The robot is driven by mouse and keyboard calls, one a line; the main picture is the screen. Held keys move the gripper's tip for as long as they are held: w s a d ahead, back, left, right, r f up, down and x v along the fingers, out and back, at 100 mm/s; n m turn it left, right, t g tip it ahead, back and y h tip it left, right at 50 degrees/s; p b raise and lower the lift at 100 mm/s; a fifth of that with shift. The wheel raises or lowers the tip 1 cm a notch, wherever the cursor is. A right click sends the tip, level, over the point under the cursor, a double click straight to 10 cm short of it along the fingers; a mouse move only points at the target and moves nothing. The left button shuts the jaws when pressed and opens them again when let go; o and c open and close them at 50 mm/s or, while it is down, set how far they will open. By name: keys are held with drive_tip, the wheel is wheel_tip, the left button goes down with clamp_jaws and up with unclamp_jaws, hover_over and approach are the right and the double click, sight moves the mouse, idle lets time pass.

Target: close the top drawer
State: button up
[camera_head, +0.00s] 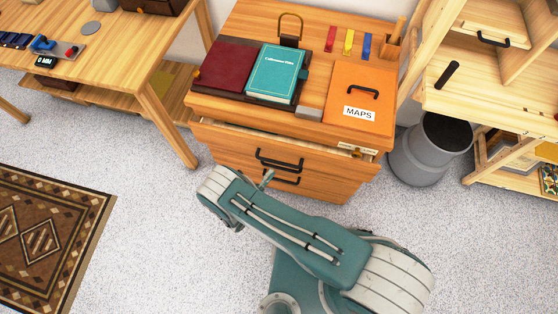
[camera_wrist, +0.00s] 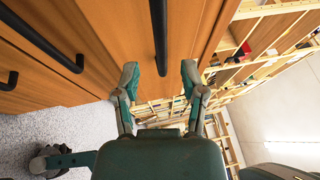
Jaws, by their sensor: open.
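The wooden drawer unit stands at the top middle of the head view. Its top drawer (camera_head: 325,165) is pulled out a little, with a narrow gap showing along its upper edge. Its black bar handle (camera_head: 280,160) is on the front, and a second handle shows just below it. My gripper (camera_wrist: 160,75) is open and empty in the wrist view. A black handle (camera_wrist: 159,35) lies in line with the space between its fingertips; I cannot tell whether they touch it. In the head view my arm's end is at the drawer front, mostly hidden by the arm.
On the unit lie a teal book (camera_head: 276,74), a dark red book (camera_head: 223,66) and an orange MAPS folder (camera_head: 360,92). A grey bin (camera_head: 430,150) stands close at right, beside a wooden shelf. A wooden table (camera_head: 105,60) is at left. Carpet in front is open.

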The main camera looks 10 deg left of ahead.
sight(279, 162)
drive_tip(key=x, duration=0.5)
drive_tip(key=shift+w+d+r, duration=0.1)
drive_tip(key=shift+w, duration=0.2)
clamp_jaws()
